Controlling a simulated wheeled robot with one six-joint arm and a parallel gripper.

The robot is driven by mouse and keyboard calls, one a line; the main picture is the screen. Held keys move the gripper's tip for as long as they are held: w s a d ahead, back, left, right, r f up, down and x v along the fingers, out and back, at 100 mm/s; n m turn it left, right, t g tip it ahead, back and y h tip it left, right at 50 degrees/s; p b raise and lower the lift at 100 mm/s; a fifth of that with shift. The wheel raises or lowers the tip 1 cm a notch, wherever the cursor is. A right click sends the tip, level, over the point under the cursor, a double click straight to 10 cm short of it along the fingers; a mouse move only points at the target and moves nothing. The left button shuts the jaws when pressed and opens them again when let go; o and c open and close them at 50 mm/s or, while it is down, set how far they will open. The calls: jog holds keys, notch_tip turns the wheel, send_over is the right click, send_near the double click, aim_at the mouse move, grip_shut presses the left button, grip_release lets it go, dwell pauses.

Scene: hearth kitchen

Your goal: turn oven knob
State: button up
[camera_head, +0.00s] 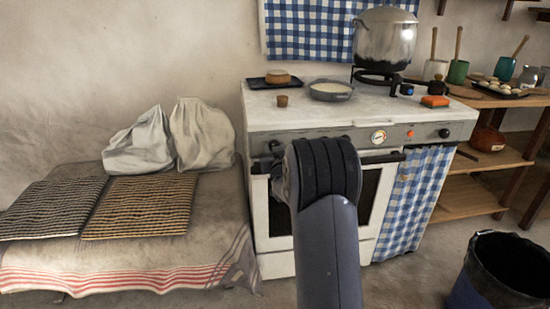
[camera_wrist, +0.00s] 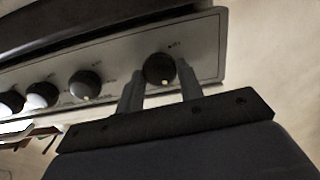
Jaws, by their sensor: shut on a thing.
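The white oven (camera_head: 265,222) stands in the middle of the head view, with a grey control panel (camera_head: 350,135) along its top front. In the wrist view, a dark round knob (camera_wrist: 158,68) with a pale mark at its lower edge sits near the panel's right end. Other knobs (camera_wrist: 85,84) line the panel to the left. In the head view my arm hides my gripper and part of the oven front.
A pot (camera_head: 385,40) and a shallow pan (camera_head: 330,90) stand on the stove top. A cloth-covered bench (camera_head: 150,255) with white sacks (camera_head: 203,135) is at the left. A dark bin (camera_head: 505,265) stands on the floor at the lower right.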

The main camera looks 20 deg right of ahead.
jog(key=shift+m+b, duration=1)
jog(key=shift+m, duration=0.9)
jog(key=o, duration=1)
jog(key=p+v, duration=0.1)
jog(key=v, duration=0.9)
jog(key=shift+s, duration=0.4)
jog(key=shift+w, duration=0.15)
jog(key=b+x, duration=0.1)
jog(key=x, duration=0.9)
jog(key=shift+w, duration=0.3)
jog(key=shift+s, duration=0.15)
